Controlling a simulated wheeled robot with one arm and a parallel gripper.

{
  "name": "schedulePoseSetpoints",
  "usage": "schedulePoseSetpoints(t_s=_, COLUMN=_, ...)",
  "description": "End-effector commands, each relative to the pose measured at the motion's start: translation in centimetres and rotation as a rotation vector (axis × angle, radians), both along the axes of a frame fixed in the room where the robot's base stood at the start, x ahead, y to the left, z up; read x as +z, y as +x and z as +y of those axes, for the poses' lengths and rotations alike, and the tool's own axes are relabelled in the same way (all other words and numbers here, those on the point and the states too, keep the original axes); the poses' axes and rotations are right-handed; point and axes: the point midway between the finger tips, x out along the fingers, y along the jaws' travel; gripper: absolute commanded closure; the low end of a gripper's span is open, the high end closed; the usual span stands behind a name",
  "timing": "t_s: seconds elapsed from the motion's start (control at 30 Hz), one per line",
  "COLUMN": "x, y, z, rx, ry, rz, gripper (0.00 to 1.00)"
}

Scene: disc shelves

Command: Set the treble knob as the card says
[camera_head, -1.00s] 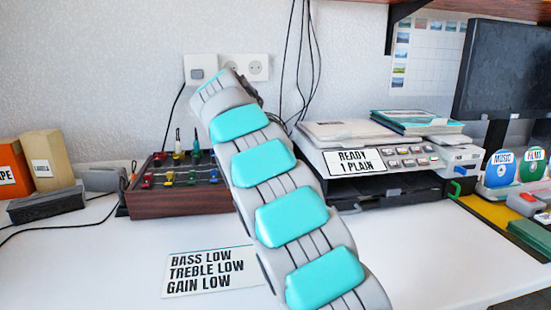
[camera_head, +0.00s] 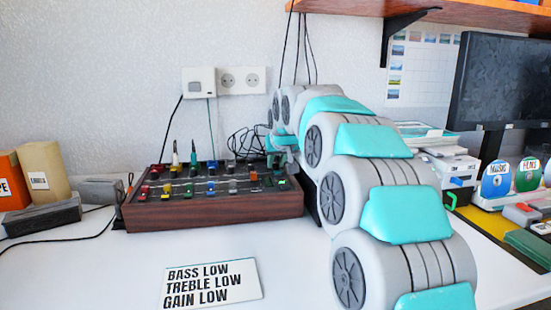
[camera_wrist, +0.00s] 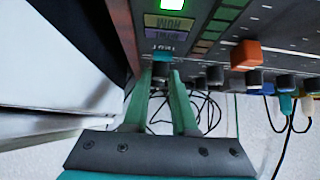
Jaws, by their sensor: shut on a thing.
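The card (camera_head: 212,283) lies on the desk and reads BASS LOW, TREBLE LOW, GAIN LOW. The wood-sided mixer (camera_head: 215,210) stands behind it with rows of coloured knobs on its top. My gripper (camera_head: 279,158) is at the mixer's right end, partly hidden by my arm. In the wrist view, my gripper (camera_wrist: 164,75) has its green fingers shut on a small dark knob (camera_wrist: 161,69) at the panel's edge. A lit green lamp and a small label are just beyond it. I cannot read which knob is the treble knob or its setting.
An orange knob (camera_wrist: 246,55) and several dark ones sit right of the held knob. Loose cables (camera_head: 245,143) run behind the mixer. A printer (camera_head: 455,170) and disc racks (camera_head: 495,180) stand to the right. The front desk around the card is clear.

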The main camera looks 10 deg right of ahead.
Motion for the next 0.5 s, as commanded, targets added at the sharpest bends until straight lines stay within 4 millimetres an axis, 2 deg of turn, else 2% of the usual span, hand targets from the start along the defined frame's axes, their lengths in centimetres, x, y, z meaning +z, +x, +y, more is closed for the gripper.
schedulePoseSetpoints(t_s=0.5, x=0.2, y=0.06, z=-0.04, rx=0.103, ry=-0.001, rz=-0.004, gripper=1.0)
